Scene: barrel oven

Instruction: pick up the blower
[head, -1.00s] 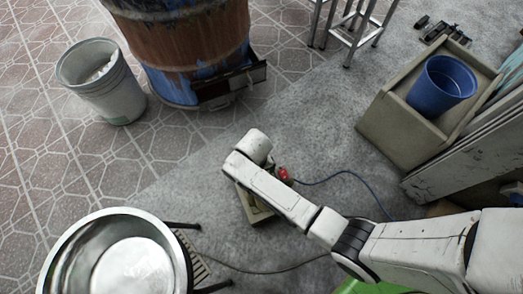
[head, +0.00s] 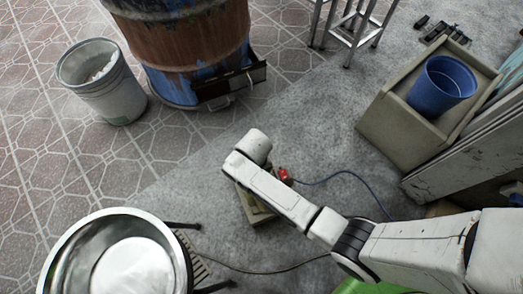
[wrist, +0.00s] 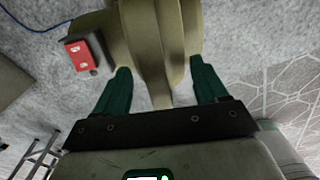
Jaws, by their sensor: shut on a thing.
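The blower, an olive-beige rounded body, fills the top middle of the wrist view (wrist: 150,30). In the head view (head: 259,211) it lies on the grey floor, mostly hidden under my arm. A red box (wrist: 82,54) sits beside it, and a red part also shows by my arm in the head view (head: 284,175). My gripper (wrist: 160,78) has dark green fingers, one on each side of the blower's narrow part, and is shut on it. The fingers are hidden in the head view.
A steel bowl (head: 64,237) on a stand is at the lower left. A rusty blue barrel (head: 190,40) and a bucket (head: 110,100) stand behind. A blue pot (head: 440,88) sits on a beige box (head: 392,125) at the right. Cables cross the floor near the blower.

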